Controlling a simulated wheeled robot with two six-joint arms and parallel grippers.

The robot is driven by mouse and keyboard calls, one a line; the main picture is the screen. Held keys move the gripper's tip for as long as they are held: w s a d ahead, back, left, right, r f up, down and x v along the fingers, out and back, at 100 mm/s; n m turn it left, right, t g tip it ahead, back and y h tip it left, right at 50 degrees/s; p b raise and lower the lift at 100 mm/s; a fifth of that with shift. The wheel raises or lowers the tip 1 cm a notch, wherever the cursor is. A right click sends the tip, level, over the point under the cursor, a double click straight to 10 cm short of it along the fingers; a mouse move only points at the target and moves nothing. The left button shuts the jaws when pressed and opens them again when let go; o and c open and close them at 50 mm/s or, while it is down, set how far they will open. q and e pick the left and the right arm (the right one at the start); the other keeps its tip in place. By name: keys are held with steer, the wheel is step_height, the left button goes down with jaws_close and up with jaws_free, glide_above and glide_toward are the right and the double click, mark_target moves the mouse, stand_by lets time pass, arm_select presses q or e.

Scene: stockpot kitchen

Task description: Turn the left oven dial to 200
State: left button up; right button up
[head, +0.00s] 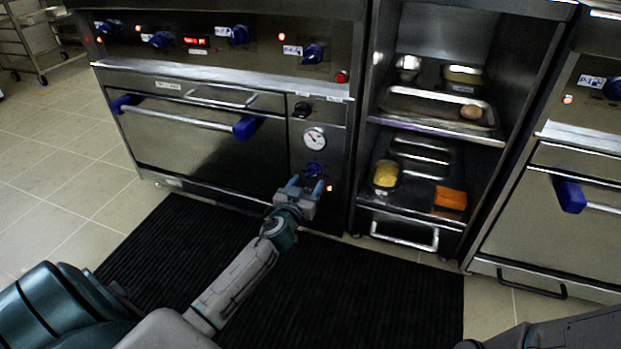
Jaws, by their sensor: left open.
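The left oven (200,140) has a steel door with a blue-ended bar handle. On its narrow right-hand panel, a blue dial (314,170) sits below a round white gauge (314,138). The dial's pointer and numbers are too small to read. My left gripper (306,184) is open just in front of and below this dial, its two blue-tipped fingers pointing up toward it. I cannot tell whether the fingers touch the dial. My right gripper is not in view.
Several blue knobs (238,35) line the upper panel beside a red display. To the right, an open shelf unit (437,136) holds trays, a yellow container and an orange block. A black mat (375,290) covers the floor.

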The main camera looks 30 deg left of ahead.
mark_target(311, 174)
arm_select(q)
steer(key=shift+x, duration=2)
steer(key=c, duration=1)
